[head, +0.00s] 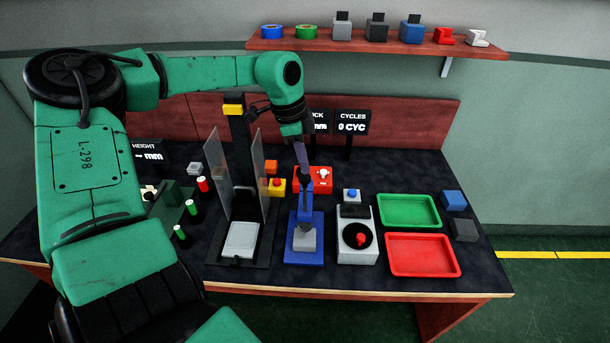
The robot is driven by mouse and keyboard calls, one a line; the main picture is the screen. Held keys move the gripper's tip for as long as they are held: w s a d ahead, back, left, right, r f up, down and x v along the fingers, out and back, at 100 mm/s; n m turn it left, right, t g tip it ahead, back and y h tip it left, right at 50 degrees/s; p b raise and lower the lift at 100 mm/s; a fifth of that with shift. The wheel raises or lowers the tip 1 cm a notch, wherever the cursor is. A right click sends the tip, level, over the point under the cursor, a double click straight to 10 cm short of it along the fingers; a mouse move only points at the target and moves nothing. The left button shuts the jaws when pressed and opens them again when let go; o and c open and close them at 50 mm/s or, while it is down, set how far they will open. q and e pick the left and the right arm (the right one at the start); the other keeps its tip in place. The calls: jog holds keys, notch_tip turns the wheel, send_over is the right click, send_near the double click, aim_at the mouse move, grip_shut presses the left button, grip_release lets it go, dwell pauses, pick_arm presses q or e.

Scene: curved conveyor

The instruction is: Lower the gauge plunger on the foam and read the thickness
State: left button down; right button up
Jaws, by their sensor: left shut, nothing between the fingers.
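The thickness gauge (305,205) is a blue stand with a dark head, in the middle of the table. A grey foam block (304,243) sits on its blue base, under the plunger (304,228). I cannot tell whether the plunger touches the foam. My left gripper (303,168) reaches down from behind to the top of the gauge. It is shut and empty; whether its tips touch the gauge head is unclear. A dark display (319,121) ending in "CK" and "mm" is partly hidden by my left arm, and its value cannot be read. My right gripper is not in view.
Left of the gauge stands a tall black press (239,140) with clear side panels. To its right are a grey box with a red knob (360,238), a green tray (437,222) and a red tray (455,270). A red shelf (350,46) hangs behind.

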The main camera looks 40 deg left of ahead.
aim_at(303, 176)
pick_arm(q)
jog(key=shift+f, duration=0.15)
jog(key=shift+f+b, duration=0.65)
jog(key=shift+b, duration=0.1)
jog(key=shift+s+a+b+x, duration=0.1)
jog(key=shift+a+b+x, duration=0.05)
jog(key=shift+b+x, duration=0.6)
jog(key=shift+s+a+b+x, duration=0.1)
jog(key=shift+b+x, duration=0.5)
jog(key=shift+x, duration=0.2)
jog(key=shift+s+a+b+x, duration=0.1)
jog(key=shift+a+b+x, duration=0.05)
jog(key=shift+b+x, duration=0.6)
jog(key=p+v, duration=0.1)
jog(key=v, duration=0.1)
jog(key=d+p+v, duration=0.1)
jog(key=p+v, duration=0.1)
jog(key=v, duration=0.1)
jog(key=w+p+v, duration=0.1)
jog(key=p+v, duration=0.1)
jog(key=v, duration=0.1)
jog(key=shift+d+r, duration=0.2)
jog(key=shift+f, duration=0.1)
